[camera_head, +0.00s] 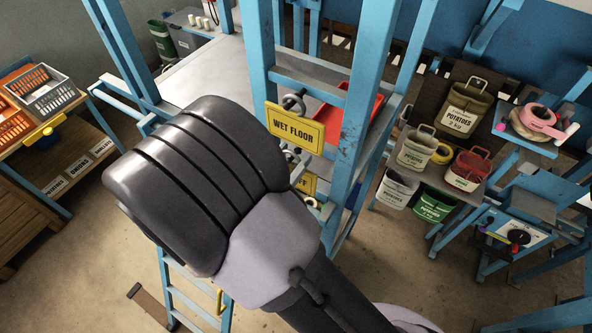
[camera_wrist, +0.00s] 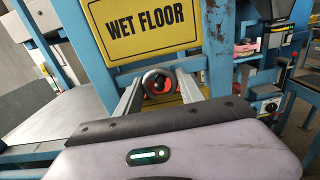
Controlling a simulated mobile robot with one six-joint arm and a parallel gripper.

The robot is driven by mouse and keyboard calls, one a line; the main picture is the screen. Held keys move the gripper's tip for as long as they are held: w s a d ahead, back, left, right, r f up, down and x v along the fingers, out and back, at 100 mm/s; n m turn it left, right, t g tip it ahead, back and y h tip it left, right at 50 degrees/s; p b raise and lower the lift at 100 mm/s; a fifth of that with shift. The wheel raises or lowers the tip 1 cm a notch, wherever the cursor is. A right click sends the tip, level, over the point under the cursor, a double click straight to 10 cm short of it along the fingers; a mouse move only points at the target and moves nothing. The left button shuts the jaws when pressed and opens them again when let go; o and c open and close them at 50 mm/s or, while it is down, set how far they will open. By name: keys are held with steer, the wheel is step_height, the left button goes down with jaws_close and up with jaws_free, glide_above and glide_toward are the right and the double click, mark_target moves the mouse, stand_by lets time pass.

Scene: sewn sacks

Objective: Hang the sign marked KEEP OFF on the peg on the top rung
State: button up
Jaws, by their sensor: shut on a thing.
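A yellow sign reading WET FLOOR (camera_head: 297,124) hangs by a grey ring at the upper rung (camera_head: 310,88) of the blue frame. It also fills the top of the wrist view (camera_wrist: 150,28). A second yellow sign (camera_head: 309,184) shows below it, partly covered by the post and my arm; its words cannot be read. In the wrist view my gripper (camera_wrist: 161,86) reaches in below the WET FLOOR sign, its fingers shut around a round grey part with red inside. A strip of yellow (camera_wrist: 190,92) shows behind the fingers. The head view mostly hides my gripper behind my arm.
Blue posts (camera_head: 258,60) stand close around my gripper. A red tray (camera_head: 357,112) lies behind the frame. Sacks marked POTATOES (camera_head: 462,108) and other sacks stand at right. A shelf with baskets (camera_head: 42,90) stands at left.

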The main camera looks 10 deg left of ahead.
steer(key=v, duration=0.6)
steer(key=shift+p, duration=0.3)
stand_by(0.4)
